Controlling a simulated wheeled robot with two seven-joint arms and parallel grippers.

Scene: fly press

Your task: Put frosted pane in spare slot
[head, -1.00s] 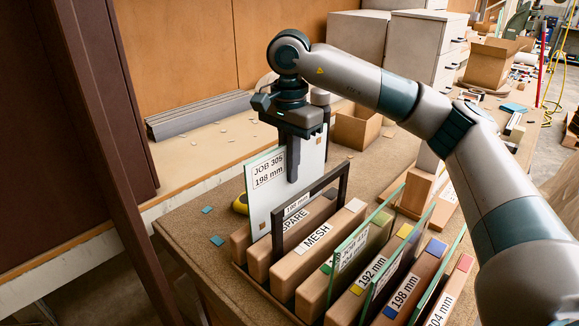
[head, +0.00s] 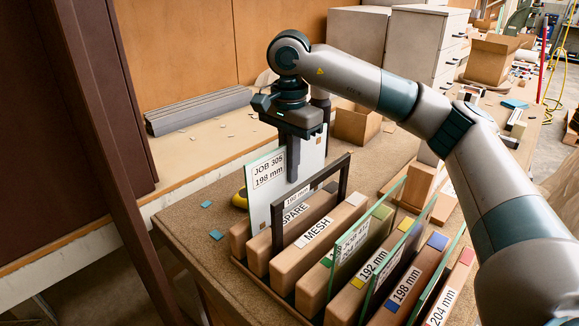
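My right gripper (head: 298,155) points straight down with one finger in front of the frosted pane (head: 262,205). It is shut on the pane near its top edge; its other finger is largely hidden. The pane is upright, pale, and labelled "JOB 305 198 mm". It stands at the left end of the wooden rack, on the far side of a dark frame (head: 344,180). The block marked SPARE (head: 296,213) is just beside it. The pane's lower edge is hard to make out, so I cannot tell how deep it sits. My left gripper is not in view.
Next to SPARE is the MESH block (head: 316,234). Clear glass panes (head: 352,243) stand among the 192, 198 and 204 mm blocks to the right. A cardboard box (head: 357,123) is behind the rack. Small blue chips (head: 216,234) lie on the bench.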

